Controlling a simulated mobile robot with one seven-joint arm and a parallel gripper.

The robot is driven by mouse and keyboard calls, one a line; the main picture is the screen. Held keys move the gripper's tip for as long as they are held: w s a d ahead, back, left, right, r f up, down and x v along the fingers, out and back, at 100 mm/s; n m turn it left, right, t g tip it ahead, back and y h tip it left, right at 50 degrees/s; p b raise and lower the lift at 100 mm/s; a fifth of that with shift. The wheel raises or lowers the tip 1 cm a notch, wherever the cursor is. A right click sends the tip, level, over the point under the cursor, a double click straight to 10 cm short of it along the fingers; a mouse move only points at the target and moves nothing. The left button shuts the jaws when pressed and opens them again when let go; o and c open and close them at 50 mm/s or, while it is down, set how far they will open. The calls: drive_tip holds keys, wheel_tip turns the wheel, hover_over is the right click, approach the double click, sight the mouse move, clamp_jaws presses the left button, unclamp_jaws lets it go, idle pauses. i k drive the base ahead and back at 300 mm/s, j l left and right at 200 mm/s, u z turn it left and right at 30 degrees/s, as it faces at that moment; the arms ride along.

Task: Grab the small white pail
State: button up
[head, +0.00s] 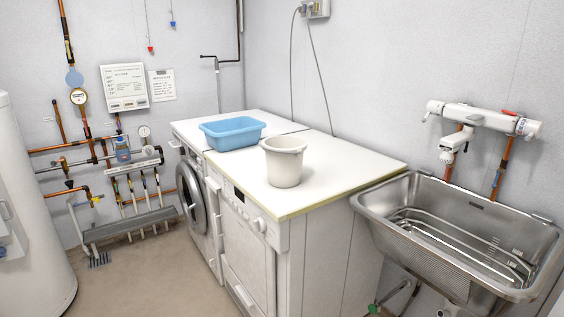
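The small white pail (284,164) stands upright on the white countertop (335,168) above the front machine. Its wide rim faces up, and it looks off-white. I cannot see into its bottom. My gripper is not in the head view.
A blue basin (232,133) sits on the worktop behind and left of the pail. A steel washtub (450,230) with a wall tap (482,121) is to the right. A washing machine (192,200) is under the counter. A white tank (30,200) stands left; floor between is clear.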

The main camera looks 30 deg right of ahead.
sight(284, 154)
drive_tip(key=i+z, duration=0.2)
drive_tip(key=z, duration=0.15)
drive_tip(key=i+z, duration=0.2)
drive_tip(key=z, duration=0.15)
drive_tip(key=i+z, duration=0.3)
drive_tip(key=i+j+z, duration=0.1)
drive_tip(key=i+j, duration=0.15)
drive_tip(key=i, duration=0.2)
drive_tip(key=i+j+z, duration=0.1)
drive_tip(key=i+j, duration=0.15)
drive_tip(key=i, duration=0.15)
